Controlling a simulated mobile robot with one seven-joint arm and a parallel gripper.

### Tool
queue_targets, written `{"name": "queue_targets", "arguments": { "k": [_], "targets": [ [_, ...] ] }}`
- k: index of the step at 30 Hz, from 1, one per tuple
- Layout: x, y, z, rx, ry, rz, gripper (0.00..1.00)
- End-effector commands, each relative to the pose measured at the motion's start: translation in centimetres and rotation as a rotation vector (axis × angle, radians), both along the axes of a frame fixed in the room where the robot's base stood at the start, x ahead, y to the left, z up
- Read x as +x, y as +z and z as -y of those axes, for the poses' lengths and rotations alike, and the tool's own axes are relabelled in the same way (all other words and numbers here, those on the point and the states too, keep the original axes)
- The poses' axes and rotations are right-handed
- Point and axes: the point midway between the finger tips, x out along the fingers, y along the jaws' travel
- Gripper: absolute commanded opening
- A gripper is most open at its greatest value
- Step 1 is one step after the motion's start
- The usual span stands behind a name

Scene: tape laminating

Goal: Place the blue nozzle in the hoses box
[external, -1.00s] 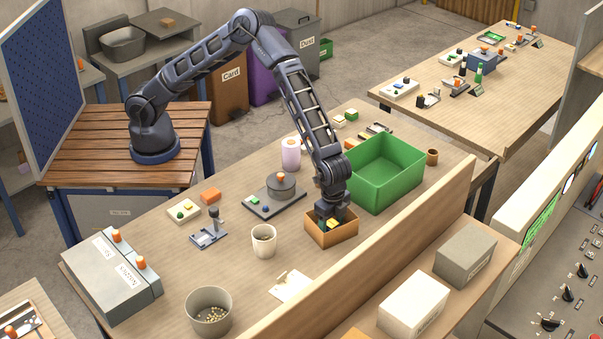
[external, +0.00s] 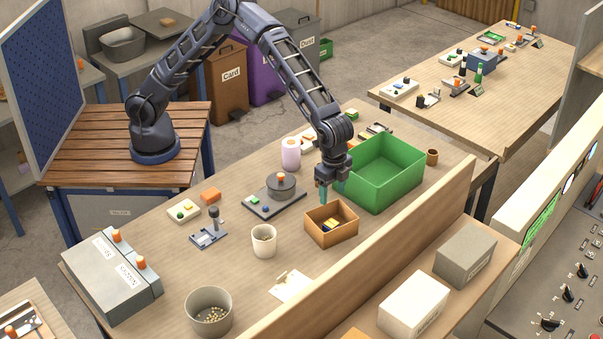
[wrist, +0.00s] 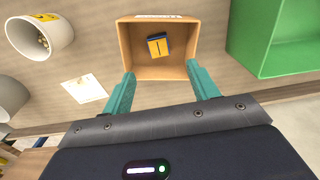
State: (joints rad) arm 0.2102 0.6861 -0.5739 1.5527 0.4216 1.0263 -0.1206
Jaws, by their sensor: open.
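An open brown box (external: 343,236) stands on the bench and shows in the wrist view (wrist: 183,72); a white label on its rim there is too small to read. A small blue and yellow piece (external: 331,224) lies inside, on the box floor in the wrist view (wrist: 158,46). I cannot tell whether it is the blue nozzle, and I see no other clear nozzle. My gripper (external: 324,200) hangs just above the box's back left edge. Its teal fingers are apart and empty in the wrist view (wrist: 160,70).
A large green bin (external: 380,190) stands right behind the brown box. A white cup (external: 263,241), a grey bucket (external: 209,315) and a paper card (external: 292,287) are to the left. A wooden ledge (external: 400,248) runs along the front. Grey labelled boxes (external: 105,290) stand far left.

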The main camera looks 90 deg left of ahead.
Motion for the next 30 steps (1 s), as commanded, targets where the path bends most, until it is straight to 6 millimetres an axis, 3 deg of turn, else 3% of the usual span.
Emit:
{"name": "queue_targets", "arguments": {
  "k": [5, 14, 24, 30],
  "targets": [
    [-1.0, 3.8, -3.5, 0.021, 0.030, 0.038, 0.59],
    [-4.5, 10.9, -11.8, 0.063, 0.119, 0.110, 0.59],
    [-10.4, 17.4, -21.2, 0.082, 0.248, 0.182, 0.59],
    [-14.7, 20.3, -26.4, 0.077, 0.333, 0.219, 0.59]
  ]
}}
